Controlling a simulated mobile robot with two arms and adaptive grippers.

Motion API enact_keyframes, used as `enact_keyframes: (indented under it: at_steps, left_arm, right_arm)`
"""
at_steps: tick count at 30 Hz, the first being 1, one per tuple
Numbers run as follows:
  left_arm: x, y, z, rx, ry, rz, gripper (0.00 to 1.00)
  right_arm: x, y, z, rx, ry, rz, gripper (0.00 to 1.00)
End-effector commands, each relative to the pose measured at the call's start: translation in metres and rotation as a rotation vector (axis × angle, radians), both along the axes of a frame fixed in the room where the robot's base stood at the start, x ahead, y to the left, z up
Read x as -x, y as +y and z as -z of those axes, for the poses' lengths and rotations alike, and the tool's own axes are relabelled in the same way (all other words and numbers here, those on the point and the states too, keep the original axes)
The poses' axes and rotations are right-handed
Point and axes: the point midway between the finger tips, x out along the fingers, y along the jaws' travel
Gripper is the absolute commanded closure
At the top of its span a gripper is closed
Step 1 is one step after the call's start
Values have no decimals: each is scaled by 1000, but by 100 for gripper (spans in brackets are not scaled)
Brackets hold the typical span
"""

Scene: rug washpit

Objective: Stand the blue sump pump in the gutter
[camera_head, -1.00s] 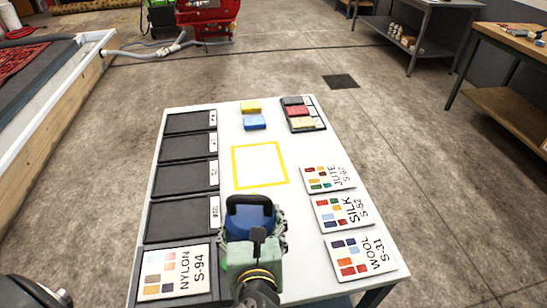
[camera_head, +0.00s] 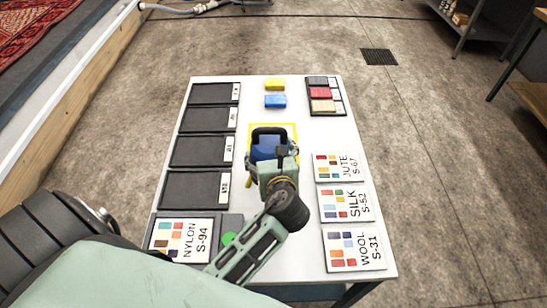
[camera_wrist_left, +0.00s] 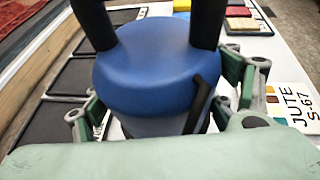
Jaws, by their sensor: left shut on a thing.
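The blue sump pump (camera_head: 264,150) with its black handle is in my left gripper (camera_head: 272,160), over the yellow-outlined square (camera_head: 287,127) on the white table. In the left wrist view the pump's blue top (camera_wrist_left: 155,65) fills the middle, with a finger of my left gripper (camera_wrist_left: 165,105) on each side of its body. The pump looks upright; whether its base touches the table is hidden. The right gripper is not in view. No gutter can be made out for certain; a floor grate (camera_head: 379,57) lies beyond the table at the upper right.
The white table (camera_head: 290,220) carries black trays (camera_head: 203,151) on the left, sample cards (camera_head: 346,203) on the right, and a yellow block (camera_head: 275,84) and a blue block (camera_head: 275,101) at the back. A wood-edged wash pit (camera_head: 75,85) lies left. Open concrete floor surrounds the table.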

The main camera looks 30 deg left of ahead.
Motion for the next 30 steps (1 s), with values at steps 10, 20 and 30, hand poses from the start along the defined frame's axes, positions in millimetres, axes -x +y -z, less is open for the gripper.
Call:
enact_keyframes:
  at_steps: [10, 20, 30]
  left_arm:
    - [-36, 37, 25, -4, -10, 1, 84]
    - [-38, 41, 53, -3, -5, 2, 84]
    - [-39, 41, 68, -3, -9, 2, 84]
  right_arm:
    - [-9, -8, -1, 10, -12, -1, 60]
    - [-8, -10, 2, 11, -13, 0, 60]
    - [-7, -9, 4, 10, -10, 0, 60]
